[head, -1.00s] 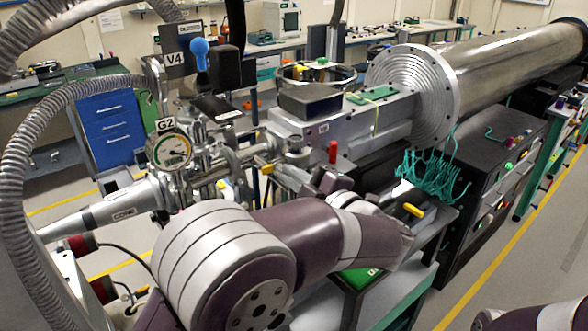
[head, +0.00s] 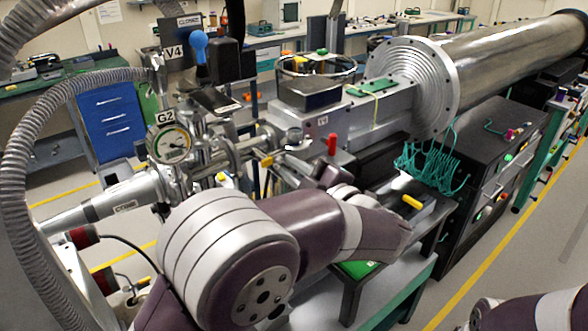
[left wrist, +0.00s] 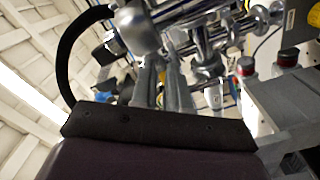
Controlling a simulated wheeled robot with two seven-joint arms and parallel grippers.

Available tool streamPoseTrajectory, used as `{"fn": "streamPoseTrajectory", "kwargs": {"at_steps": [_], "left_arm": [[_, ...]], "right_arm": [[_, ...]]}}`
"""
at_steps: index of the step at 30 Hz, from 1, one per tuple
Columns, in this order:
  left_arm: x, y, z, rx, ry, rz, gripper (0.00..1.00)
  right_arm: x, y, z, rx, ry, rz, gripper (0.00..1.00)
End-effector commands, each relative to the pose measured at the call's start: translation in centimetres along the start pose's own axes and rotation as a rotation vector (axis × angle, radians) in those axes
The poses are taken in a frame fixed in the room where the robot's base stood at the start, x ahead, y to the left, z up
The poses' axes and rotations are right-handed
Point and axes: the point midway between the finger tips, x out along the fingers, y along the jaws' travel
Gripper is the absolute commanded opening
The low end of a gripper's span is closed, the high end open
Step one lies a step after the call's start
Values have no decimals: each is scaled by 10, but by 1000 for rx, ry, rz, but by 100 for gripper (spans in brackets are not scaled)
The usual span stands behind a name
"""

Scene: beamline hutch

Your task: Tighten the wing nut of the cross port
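The cross port is part of the silver pipework (head: 205,150) beside the G2 gauge (head: 172,143) in the head view. Its wing nut is too small to pick out for certain. Steel pipes and a round silver fitting (left wrist: 138,28) fill the top of the left wrist view. My left gripper (left wrist: 160,68) shows there as two grey fingers with a narrow gap, pointing at the pipework. I see nothing clearly held between them. In the head view my left forearm crosses in front of the bench and mostly hides this gripper. My right gripper is out of view.
A red-capped handle (head: 332,145) and a yellow handle (head: 411,202) stand near my left forearm. A ribbed hose (head: 22,200) loops on the left. The V4 valve with a blue knob (head: 199,48) rises behind the gauge. Teal cables (head: 435,168) hang under the large flange.

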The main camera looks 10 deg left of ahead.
Motion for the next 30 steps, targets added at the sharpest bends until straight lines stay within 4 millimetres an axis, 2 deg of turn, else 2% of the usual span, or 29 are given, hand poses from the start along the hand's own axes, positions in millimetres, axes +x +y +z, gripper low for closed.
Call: {"fn": "streamPoseTrajectory", "kwargs": {"at_steps": [5, 8, 15, 19, 23, 30], "left_arm": [[-8, 0, 1, -3, 0, 2, 15], [-30, -2, 2, -3, -4, 3, 15], [-95, -2, 3, -1, -4, 4, 15], [-118, -1, 2, -1, -2, 3, 15], [-127, 0, 1, 0, -1, 0, 15], [-128, 0, 0, 0, 0, 0, 15]], "right_arm": [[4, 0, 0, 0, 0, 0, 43], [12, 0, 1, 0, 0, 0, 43], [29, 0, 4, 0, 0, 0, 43], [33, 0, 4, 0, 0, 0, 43], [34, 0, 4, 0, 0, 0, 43], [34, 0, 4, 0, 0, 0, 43]]}}
